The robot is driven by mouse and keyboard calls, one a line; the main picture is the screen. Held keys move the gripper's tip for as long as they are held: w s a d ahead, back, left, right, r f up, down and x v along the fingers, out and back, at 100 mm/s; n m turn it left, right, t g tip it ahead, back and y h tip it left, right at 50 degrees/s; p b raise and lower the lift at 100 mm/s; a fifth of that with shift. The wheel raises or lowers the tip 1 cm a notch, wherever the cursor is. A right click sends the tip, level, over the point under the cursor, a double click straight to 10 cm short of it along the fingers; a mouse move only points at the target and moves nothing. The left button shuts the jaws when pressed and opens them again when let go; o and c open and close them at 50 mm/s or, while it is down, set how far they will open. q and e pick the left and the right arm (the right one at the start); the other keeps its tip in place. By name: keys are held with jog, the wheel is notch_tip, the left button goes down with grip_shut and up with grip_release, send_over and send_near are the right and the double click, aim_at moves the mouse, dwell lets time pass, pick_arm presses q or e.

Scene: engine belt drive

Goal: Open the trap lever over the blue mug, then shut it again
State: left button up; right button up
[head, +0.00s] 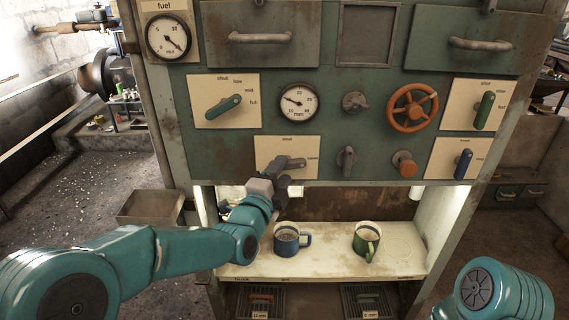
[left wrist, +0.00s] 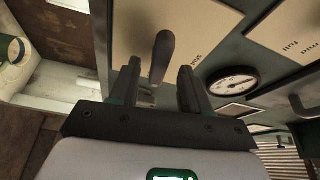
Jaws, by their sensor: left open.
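The trap lever (head: 296,163) is a grey handle on a cream plate (head: 265,150) with small labels at its top and right. The handle appears to point right, towards the right-hand label. My left gripper (head: 284,182) is just in front of and below it, covering part of the plate. In the left wrist view the grey lever (left wrist: 161,55) stands beyond and between the two open fingers of my left gripper (left wrist: 158,85); I cannot tell whether they touch it. The blue mug (head: 286,240) stands upright on the shelf below. My right gripper is out of view.
A green mug (head: 366,240) stands to the right on the pale shelf (head: 330,264). Close by on the panel are a grey knob (head: 347,160), a gauge (head: 298,102), a green lever (head: 223,106) and an orange handwheel (head: 412,108). A blue lever (head: 463,164) is farther right.

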pick_arm(q)
jog(key=shift+x, duration=1.15)
